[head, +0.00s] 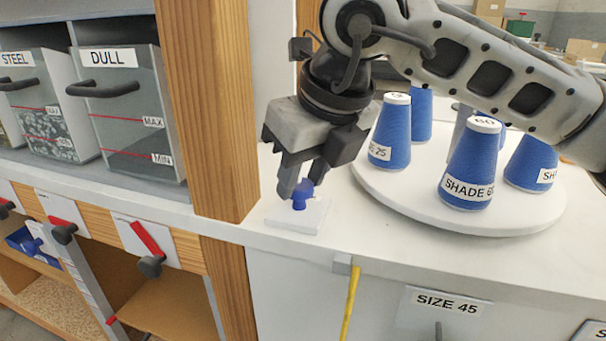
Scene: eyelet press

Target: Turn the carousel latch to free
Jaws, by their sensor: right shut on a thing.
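The carousel latch is a small blue knob (300,201) on a pale square plate (288,221) on the white counter, left of the round white carousel (460,213). My right gripper (296,188) comes down from above and is shut on the blue knob. Its fingers hide part of the knob. A small pale tab (312,197) shows at the knob's right; I cannot tell which way the latch is set. The carousel carries several blue cones, one labelled SHADE (470,172). My left gripper is not in view.
A wooden post (205,100) stands close to the left of the latch. Clear bins marked STEEL (35,100) and DULL (130,115) stand further left. A yellow strip (350,300) hangs at the counter's front edge. My right arm passes above the carousel cones.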

